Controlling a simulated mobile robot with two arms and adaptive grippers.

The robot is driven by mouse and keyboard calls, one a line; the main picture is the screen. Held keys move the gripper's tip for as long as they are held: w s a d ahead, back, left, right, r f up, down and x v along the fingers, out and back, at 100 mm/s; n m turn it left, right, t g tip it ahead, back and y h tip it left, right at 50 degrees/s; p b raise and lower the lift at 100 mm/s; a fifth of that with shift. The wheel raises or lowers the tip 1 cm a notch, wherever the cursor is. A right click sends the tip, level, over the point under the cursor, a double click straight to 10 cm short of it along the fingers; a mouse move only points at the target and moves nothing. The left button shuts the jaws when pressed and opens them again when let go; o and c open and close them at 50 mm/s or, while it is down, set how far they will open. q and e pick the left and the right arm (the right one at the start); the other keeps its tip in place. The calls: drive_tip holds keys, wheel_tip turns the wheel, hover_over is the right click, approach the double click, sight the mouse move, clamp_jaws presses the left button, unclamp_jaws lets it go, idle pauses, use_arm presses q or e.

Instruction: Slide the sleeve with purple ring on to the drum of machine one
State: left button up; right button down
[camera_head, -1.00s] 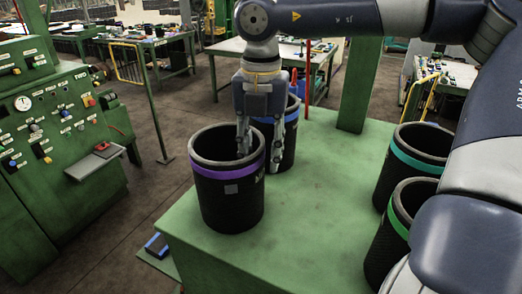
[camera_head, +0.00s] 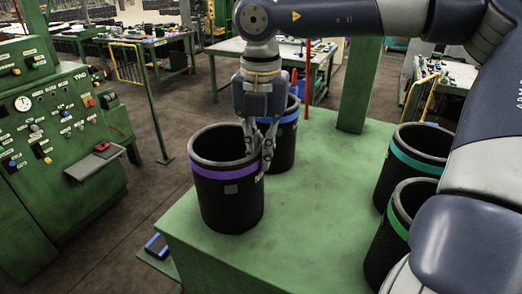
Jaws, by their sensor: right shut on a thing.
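The sleeve with the purple ring (camera_head: 226,198) is a black open-topped cylinder standing upright near the left edge of a green table. My right gripper (camera_head: 263,153) points down at the sleeve's right rim. It is shut on that rim, with one finger seeming to be inside the wall and one outside. My left gripper is not in view. A machine marked TWO (camera_head: 55,140) stands at the left. Machine one and its drum are not seen.
The green table (camera_head: 300,215) has clear room in its middle. A blue-ringed sleeve (camera_head: 284,140) stands close behind my right gripper. Teal-ringed (camera_head: 408,168) and green-ringed (camera_head: 394,240) sleeves stand at the right. A green post (camera_head: 358,85) rises behind.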

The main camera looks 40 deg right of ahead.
drive_tip(key=shift+r+p, duration=2.05)
drive_tip(key=shift+r, duration=1.55)
drive_tip(key=shift+f, duration=0.1)
